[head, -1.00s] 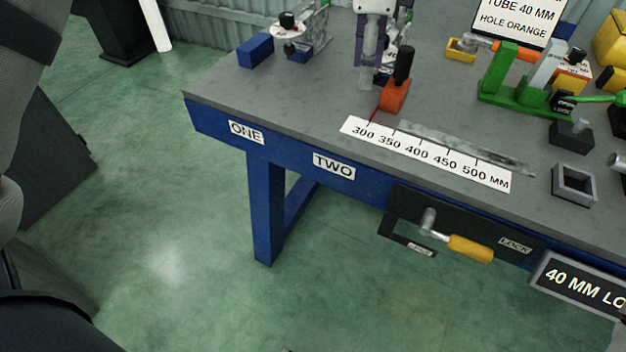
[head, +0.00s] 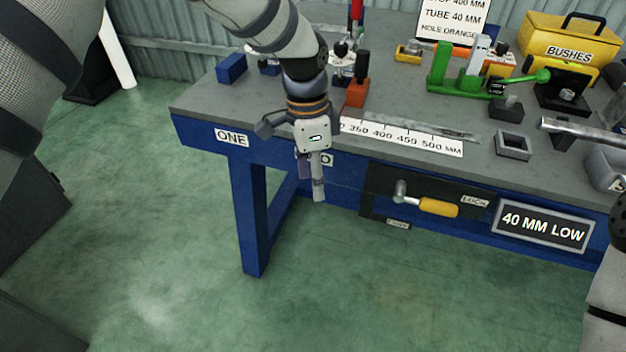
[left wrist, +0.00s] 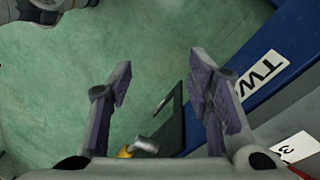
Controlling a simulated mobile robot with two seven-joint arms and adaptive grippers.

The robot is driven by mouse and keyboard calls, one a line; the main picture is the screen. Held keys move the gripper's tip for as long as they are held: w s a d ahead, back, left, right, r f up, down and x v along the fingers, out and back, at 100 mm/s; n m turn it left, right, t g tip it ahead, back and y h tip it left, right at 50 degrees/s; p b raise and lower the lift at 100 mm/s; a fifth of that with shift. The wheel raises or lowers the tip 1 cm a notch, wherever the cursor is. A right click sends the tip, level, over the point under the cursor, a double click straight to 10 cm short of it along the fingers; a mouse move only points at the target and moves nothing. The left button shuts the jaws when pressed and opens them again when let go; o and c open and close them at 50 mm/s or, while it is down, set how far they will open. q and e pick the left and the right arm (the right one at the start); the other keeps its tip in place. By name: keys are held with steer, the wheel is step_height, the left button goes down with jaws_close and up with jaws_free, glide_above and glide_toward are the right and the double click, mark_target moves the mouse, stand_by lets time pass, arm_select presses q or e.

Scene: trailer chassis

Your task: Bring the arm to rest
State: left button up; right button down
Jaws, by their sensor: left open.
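My left gripper (head: 313,180) hangs pointing down in front of the bench's front edge, near the label TWO, which it partly covers in the head view. In the left wrist view its two fingers (left wrist: 161,100) stand apart with nothing between them but floor and part of a dark panel beyond. My left arm reaches in from the top left, over the bench's left part. Part of my right arm shows at the right edge of the head view, but its gripper is out of sight.
A crank with a yellow handle (head: 438,207) sticks out in front.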

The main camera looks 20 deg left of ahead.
stand_by(0.4)
arm_select(q)
steer(key=s+a+f+n+g, duration=0.15)
steer(key=s+f+n, duration=0.35)
steer(key=s+f, duration=1.15)
steer(key=s+a+n, duration=0.3)
steer(key=s, duration=0.9)
steer(key=s+a+n+y, duration=0.1)
steer(key=s+a+n, duration=0.3)
steer(key=s, duration=0.8)
steer(key=shift+a+f+n+p, duration=0.2)
steer(key=shift+f+n+p, duration=0.1)
steer(key=shift+p, duration=0.15)
